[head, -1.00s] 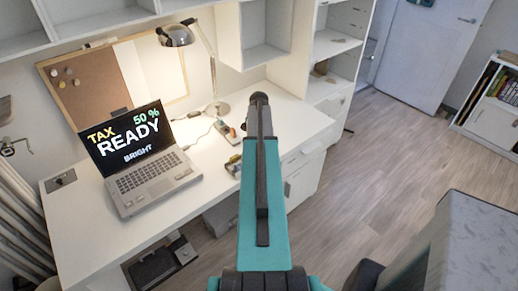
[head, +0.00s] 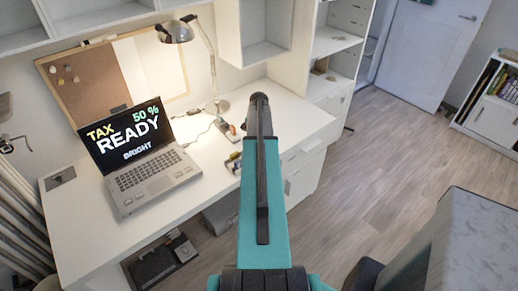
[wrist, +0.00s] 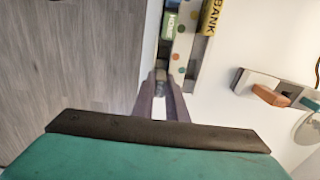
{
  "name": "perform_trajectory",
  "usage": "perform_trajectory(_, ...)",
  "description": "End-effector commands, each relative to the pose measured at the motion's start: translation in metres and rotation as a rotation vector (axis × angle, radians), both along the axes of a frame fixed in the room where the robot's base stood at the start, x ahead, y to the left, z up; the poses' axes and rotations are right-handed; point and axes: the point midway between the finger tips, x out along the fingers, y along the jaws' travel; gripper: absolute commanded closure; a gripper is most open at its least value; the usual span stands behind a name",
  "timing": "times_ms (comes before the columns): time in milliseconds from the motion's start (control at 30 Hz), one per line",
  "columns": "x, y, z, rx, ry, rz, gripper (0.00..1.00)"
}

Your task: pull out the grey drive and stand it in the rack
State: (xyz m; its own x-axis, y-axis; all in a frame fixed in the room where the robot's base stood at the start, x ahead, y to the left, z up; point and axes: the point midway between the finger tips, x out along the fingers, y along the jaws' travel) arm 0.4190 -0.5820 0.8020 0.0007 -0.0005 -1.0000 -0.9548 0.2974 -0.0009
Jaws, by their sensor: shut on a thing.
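In the wrist view my gripper (wrist: 161,82) is shut on a small grey piece (wrist: 161,72), which looks like the grey drive; only a little of it shows between the fingertips. It is at the lower end of a white bar with coloured dots (wrist: 181,52). I cannot tell whether it is still seated there. A green labelled block (wrist: 170,24) and a yellow block marked BANK (wrist: 211,17) are just beyond. To the right is a pale holder with an orange block (wrist: 270,95); I cannot tell if it is the rack. In the head view my arm hides the gripper.
The open laptop (head: 150,175) reads TAX 50 % READY BRIGHT. A desk lamp (head: 176,32) stands behind it. Small items (head: 233,162) lie on the white desk beside my arm. Wood floor (head: 400,160) is clear to the right.

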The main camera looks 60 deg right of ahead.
Motion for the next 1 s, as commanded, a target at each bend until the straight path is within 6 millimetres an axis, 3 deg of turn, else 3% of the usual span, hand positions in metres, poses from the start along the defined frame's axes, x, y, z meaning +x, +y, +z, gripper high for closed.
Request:
perform_trajectory(33, 0.000, 0.000, -0.001, 0.000, 0.000, 0.000, 0.84)
perform_trajectory(167, 0.000, 0.000, -0.002, 0.001, 0.001, 0.000, 0.66)
perform_trajectory(633, 0.000, 0.000, 0.004, 0.000, -0.001, 0.000, 0.66)
perform_trajectory(1000, 0.000, 0.000, 0.038, -0.001, -0.001, 0.000, 0.66)
